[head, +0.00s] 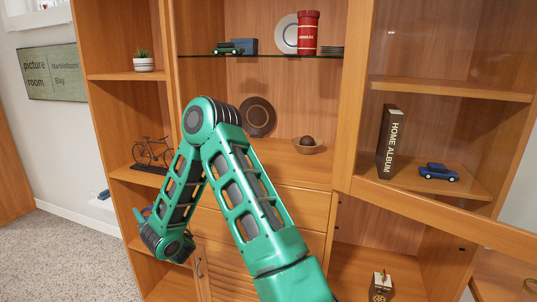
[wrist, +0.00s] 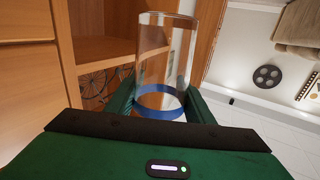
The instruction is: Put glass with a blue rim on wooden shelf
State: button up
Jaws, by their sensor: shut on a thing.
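In the wrist view, a clear glass with a blue rim (wrist: 165,55) stands between the two green fingers of my gripper (wrist: 160,102). The gripper is shut on it near the blue band, and the clear part extends away from the palm. In the head view my arm's forearm and wrist hide most of the gripper; a small blue patch shows beside the wrist, at the left column of the wooden shelf unit (head: 96,110). Its left column has a wooden shelf with a bicycle model (head: 152,152) and, above, one with a potted plant (head: 143,62).
An open glass door (head: 450,45) swings out at the right. Behind it are a home album (head: 388,140) and a blue toy car (head: 438,172). A bowl (head: 308,146) and brown plate (head: 257,117) occupy the middle shelf. Carpeted floor (head: 55,255) is open at left.

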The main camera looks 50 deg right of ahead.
jog(key=shift+w+d+r+h, duration=0.1)
jog(key=shift+w+r+h, duration=0.05)
jog(key=shift+r, duration=0.5)
jog(key=shift+w+d+r+h, duration=0.1)
jog(key=shift+w+r+h, duration=0.05)
jog(key=shift+r, duration=0.5)
jog(key=d+r+m+g+h, duration=0.1)
jog(key=d+r+m+h, duration=0.15)
jog(key=r, duration=0.55)
jog(key=d+r+m+h, duration=0.1)
jog(key=d+r+h, duration=0.15)
jog(key=r, duration=0.45)
jog(key=s+d+r+m+g+h, duration=0.4)
jog(key=s+d+r, duration=0.4)
jog(key=d, duration=0.2)
jog(key=s+d+r+m+g+h, duration=0.4)
jog(key=s+d+r, duration=0.45)
jog(key=d, duration=0.25)
jog(key=shift+h, duration=0.3)
jog(key=shift+w+d+f, duration=0.1)
jog(key=shift+d+f, duration=2.7)
jog(key=shift+f, duration=0.15)
jog(key=shift+d+f, duration=2.8)
jog(key=shift+f, duration=0.15)
